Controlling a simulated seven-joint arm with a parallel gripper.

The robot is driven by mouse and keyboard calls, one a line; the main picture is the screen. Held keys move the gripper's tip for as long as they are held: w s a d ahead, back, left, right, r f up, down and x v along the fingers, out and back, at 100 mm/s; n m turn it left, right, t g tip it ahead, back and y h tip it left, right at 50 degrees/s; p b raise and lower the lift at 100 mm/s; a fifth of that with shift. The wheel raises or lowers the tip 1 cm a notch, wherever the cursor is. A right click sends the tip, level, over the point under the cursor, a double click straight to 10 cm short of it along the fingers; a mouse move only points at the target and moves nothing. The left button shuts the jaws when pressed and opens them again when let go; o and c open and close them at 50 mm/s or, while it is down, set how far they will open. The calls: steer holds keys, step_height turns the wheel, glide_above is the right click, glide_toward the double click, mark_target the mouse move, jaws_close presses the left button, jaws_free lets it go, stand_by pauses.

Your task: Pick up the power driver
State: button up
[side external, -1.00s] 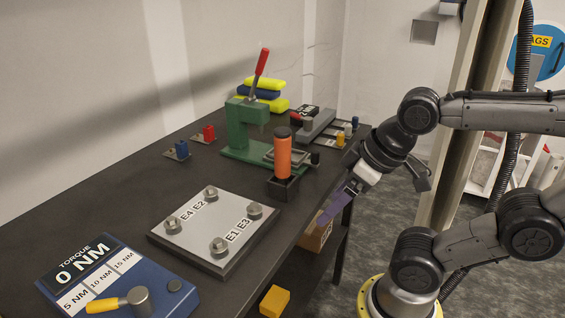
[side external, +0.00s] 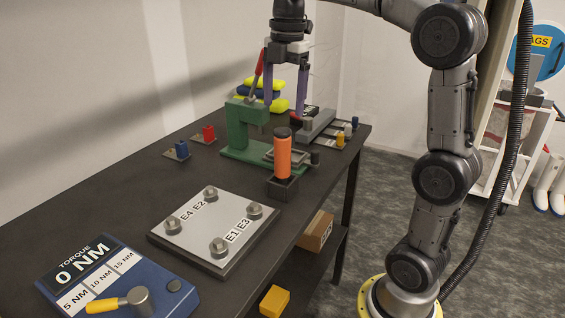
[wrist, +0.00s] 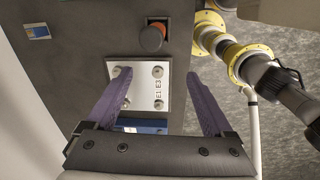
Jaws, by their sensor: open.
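The power driver looks to be the upright orange cylinder (side external: 282,158) with a dark cap. It stands in a small black holder (side external: 283,188) near the bench's front edge. It also shows from above in the wrist view (wrist: 152,38). My gripper (side external: 284,118) points down above the back part of the bench, with its two purple fingers apart and nothing between them. Its fingertips appear higher than the orange cylinder's top in the side view. In the wrist view the gripper (wrist: 165,105) has the cylinder ahead of its fingers, apart from them.
A green press (side external: 240,138) with a red lever stands close behind the cylinder. A plate with several bolts (side external: 213,229) and a blue torque unit (side external: 120,280) lie nearer the camera. Small red (side external: 208,133) and blue (side external: 182,148) pieces sit near the wall.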

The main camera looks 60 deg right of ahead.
mark_target(283, 157)
steer(key=shift+m+g, duration=0.4)
steer(key=shift+m, duration=0.1)
steer(key=w+d+f, duration=0.1)
steer(key=d, duration=0.1)
steer(key=w+d+f, duration=0.1)
steer(key=f, duration=0.1)
steer(key=shift+w+d+f, duration=0.15)
steer(key=shift+d, duration=0.2)
step_height(283, 157, down, 8)
steer(key=shift+f, duration=0.1)
steer(key=shift+a+f, duration=0.15)
steer(key=shift+f, duration=2.55)
steer(key=shift+r, duration=0.1)
jaws_close()
